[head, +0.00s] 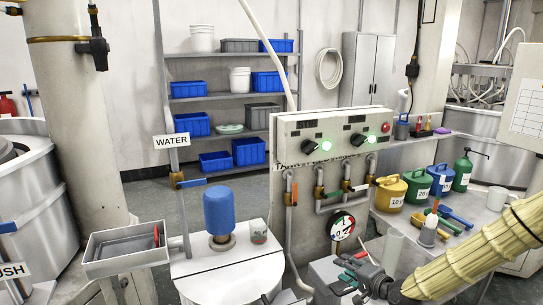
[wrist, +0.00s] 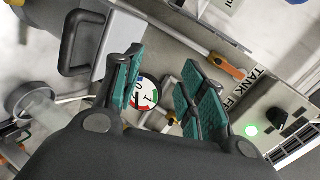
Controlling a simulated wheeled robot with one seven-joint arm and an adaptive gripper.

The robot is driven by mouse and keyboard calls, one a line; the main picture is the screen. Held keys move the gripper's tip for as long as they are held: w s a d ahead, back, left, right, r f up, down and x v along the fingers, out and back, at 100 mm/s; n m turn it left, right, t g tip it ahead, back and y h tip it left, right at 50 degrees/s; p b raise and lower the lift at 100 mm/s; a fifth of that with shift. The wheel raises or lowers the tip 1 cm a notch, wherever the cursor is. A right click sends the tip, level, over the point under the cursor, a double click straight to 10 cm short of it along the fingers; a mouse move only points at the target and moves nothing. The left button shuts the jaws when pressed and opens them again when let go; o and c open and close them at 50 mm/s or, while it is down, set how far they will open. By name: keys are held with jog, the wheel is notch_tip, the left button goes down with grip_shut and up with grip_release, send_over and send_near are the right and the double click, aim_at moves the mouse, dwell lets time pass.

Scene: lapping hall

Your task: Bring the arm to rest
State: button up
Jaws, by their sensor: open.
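My gripper (head: 347,272) is at the lower right of the head view, at the end of my arm in its pale yellow ribbed sleeve. In the wrist view my gripper (wrist: 163,82) has its two teal-padded fingers wide apart. I see nothing held between them. A round dial gauge (wrist: 147,93) shows beyond the gap between the fingers. In the head view the gauge (head: 342,225) stands just behind and above my gripper. I cannot tell whether my gripper touches the grey surface below it.
A control panel (head: 330,135) with green lights and pipes stands behind my gripper. To the right, a bench holds several coloured cans (head: 391,190) and a white mug (head: 497,198). A white drum (head: 230,280) with a blue cylinder (head: 219,211) stands left. A grey tray (head: 125,262) is further left.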

jog(key=s+a+f+n+g+h+b, duration=0.1)
jog(key=s+a+f+n+g+b, duration=0.15)
jog(key=s+f, duration=1)
jog(key=s+a+f+n+g+h+b, duration=0.1)
jog(key=s+a+f+n+g, duration=0.25)
jog(key=s+f, duration=0.85)
jog(key=s+d+f+n+g+h+b, duration=0.1)
jog(key=s+f+g, duration=0.1)
jog(key=s, duration=0.6)
jog(key=s+d+f+n+g+h+b, duration=0.1)
jog(key=s+f, duration=0.3)
jog(key=s, duration=0.4)
jog(key=s+d+f+n+g+h+b, duration=0.1)
jog(key=s+d+f+n+g+h, duration=0.1)
jog(key=s, duration=0.6)
jog(key=shift+d+f+g+b, duration=0.35)
jog(key=shift+f+g, duration=0.25)
jog(key=shift+f, duration=0.3)
jog(key=shift+c, duration=0.3)
